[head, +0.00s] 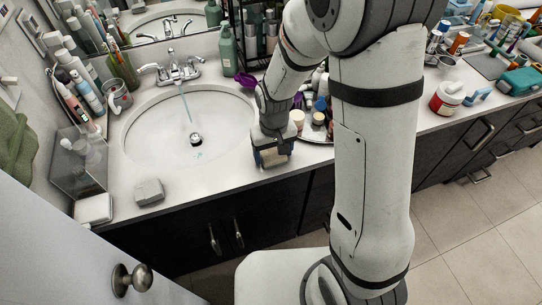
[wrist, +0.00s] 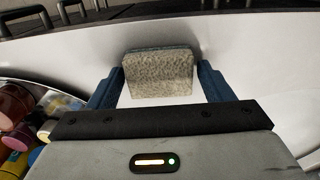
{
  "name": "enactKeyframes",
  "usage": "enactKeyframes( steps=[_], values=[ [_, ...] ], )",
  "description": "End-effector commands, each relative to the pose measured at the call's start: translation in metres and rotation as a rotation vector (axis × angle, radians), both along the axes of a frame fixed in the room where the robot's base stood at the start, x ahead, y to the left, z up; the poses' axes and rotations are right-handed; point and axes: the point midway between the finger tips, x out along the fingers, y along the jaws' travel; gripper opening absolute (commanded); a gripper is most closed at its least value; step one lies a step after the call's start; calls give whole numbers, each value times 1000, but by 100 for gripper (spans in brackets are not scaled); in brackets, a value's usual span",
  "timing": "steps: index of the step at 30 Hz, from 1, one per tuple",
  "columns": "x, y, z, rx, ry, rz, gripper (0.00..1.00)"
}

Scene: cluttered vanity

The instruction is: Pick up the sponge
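The sponge (wrist: 160,76) is a tan, rough-faced block with a greyer top edge. In the wrist view it sits on the white counter between the tips of my gripper (wrist: 160,80). One blue finger is on each side, with a narrow gap showing, wider on the right lower down. My gripper is open and pointed down at the counter's front edge, right of the sink. In the head view my gripper (head: 272,158) hides most of the sponge, and only a tan patch shows between the fingers.
The sink basin (head: 190,128) lies to the left. A grey block (head: 150,191) rests on the counter at front left. A round tray of small jars (head: 318,128) stands close right of my gripper, partly behind my arm. A purple item (head: 246,80) lies behind.

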Motion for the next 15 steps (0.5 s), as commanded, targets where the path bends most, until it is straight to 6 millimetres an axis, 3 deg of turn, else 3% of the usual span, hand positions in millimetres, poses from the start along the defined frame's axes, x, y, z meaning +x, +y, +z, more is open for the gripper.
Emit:
enactKeyframes(
  steps=[11,15],
  values=[
    [0,0,0,0,0,-1,42],
    [0,0,0,0,0,-1,41]
  ],
)
